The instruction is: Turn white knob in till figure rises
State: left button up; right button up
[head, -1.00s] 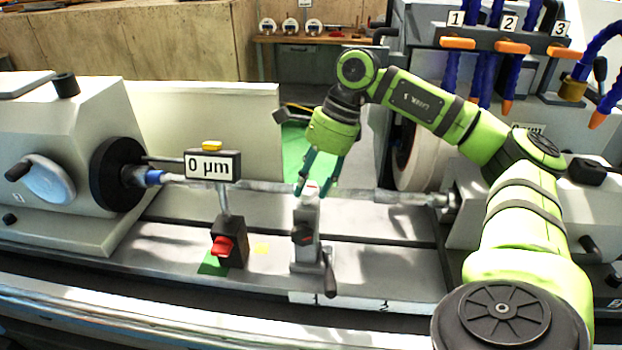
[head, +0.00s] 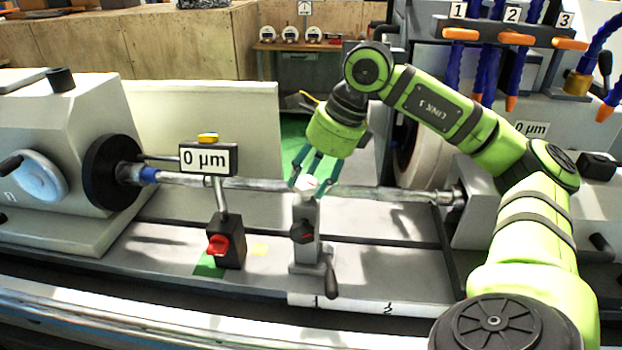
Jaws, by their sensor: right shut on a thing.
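My right gripper (head: 309,187) points down at the top of the grey steady rest (head: 307,220), which stands under the long shaft. Its teal fingers are shut on the white knob (head: 306,185) there, which is mostly hidden between them. The gauge display (head: 208,160) on a post at the left reads "0 µm". My left gripper is not in view.
The horizontal shaft (head: 240,183) runs between the left headstock chuck (head: 110,172) and the right tailstock. The pale grinding wheel (head: 425,160) is behind my arm. Blue coolant hoses hang at upper right. A red-switched black base (head: 232,240) carries the gauge.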

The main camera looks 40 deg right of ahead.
jog(key=shift+m, duration=0.4)
jog(key=o, duration=1.1)
jog(key=shift+d, duration=0.1)
jog(key=shift+r, duration=0.1)
jog(key=v, duration=1.1)
jog(key=shift+r, duration=0.4)
jog(key=shift+s, duration=0.1)
